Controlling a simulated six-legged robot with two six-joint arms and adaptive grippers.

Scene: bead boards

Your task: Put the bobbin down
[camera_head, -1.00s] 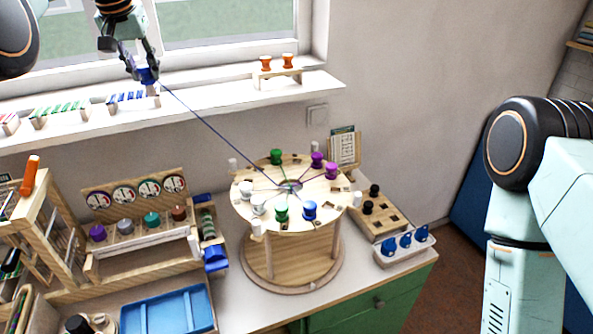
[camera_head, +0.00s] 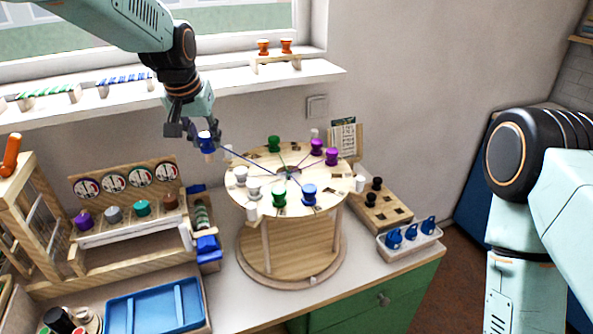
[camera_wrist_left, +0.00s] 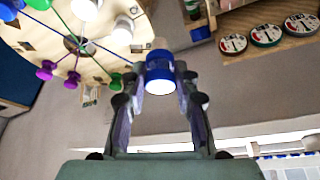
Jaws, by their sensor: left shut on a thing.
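My left gripper (camera_head: 196,137) is shut on a blue bobbin (camera_head: 207,142), held in the air to the left of the round braiding board (camera_head: 262,170). In the left wrist view the blue bobbin (camera_wrist_left: 160,75) sits between the fingertips (camera_wrist_left: 159,82). A blue thread runs from it to the board's centre hole. White, green, purple and another blue bobbin (camera_head: 309,194) stand around the board's rim, with threads meeting at the centre. The board also shows in the left wrist view (camera_wrist_left: 145,25). My right gripper is out of view.
A windowsill (camera_head: 230,80) with orange bobbins (camera_head: 286,46) runs behind. A wooden rack with dials (camera_head: 120,180) stands left of the board, and a blue tray (camera_head: 155,308) lies in front of it. A peg block (camera_head: 380,207) and a white tray of blue pieces (camera_head: 410,240) stand on the right.

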